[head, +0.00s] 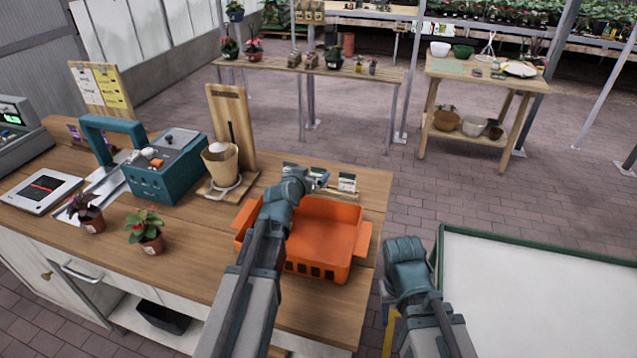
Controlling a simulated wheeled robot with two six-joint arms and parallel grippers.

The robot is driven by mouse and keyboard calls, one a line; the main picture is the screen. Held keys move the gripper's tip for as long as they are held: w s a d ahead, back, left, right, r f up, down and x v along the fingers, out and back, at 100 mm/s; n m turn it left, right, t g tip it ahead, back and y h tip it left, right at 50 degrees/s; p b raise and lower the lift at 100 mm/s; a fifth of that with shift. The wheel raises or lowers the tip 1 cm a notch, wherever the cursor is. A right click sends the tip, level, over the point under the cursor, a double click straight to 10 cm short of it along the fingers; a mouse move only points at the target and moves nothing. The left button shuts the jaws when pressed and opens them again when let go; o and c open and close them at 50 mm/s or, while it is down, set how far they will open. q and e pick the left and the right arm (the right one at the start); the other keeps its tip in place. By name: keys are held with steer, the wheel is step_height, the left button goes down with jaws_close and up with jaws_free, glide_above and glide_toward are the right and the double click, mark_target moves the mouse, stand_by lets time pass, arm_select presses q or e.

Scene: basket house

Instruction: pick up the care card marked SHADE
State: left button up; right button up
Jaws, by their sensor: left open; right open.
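Several small care cards stand in a low wooden rack (335,194) on the wooden counter, behind the orange basket. One pale card with a dark band (347,182) shows just right of my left gripper. Another card (289,167) is partly hidden behind my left wrist. The print is too small to read, so I cannot tell which card is marked SHADE. My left gripper (320,180) is open, right at the rack among the cards, with no card visibly held. My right gripper (404,262) is open, off the counter's right side, its fingers mostly hidden.
The orange basket (326,235) sits under my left forearm. A pot on a wooden stand (222,165), a teal machine (168,170) and two potted plants (147,232) stand to the left. A white green-rimmed table (540,295) is at right.

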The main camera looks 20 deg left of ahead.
mark_target(318, 169)
arm_select(q)
steer(key=x, duration=0.3)
steer(key=shift+w+f+b, duration=0.15)
steer(key=shift+w+b, duration=0.1)
steer(key=shift+b, duration=0.1)
steer(key=b+x, duration=0.1)
steer(key=x, duration=0.1)
steer(key=b+x, duration=0.1)
steer(key=x, duration=0.1)
steer(key=shift+w+f, duration=0.15)
steer(key=shift+f, duration=0.3)
steer(key=shift+w+b, duration=0.3)
steer(key=shift+c, duration=0.4)
steer(key=c, duration=1.3)
steer(key=shift+r, duration=0.1)
step_height(318, 169, up, 10)
steer(key=p, duration=1)
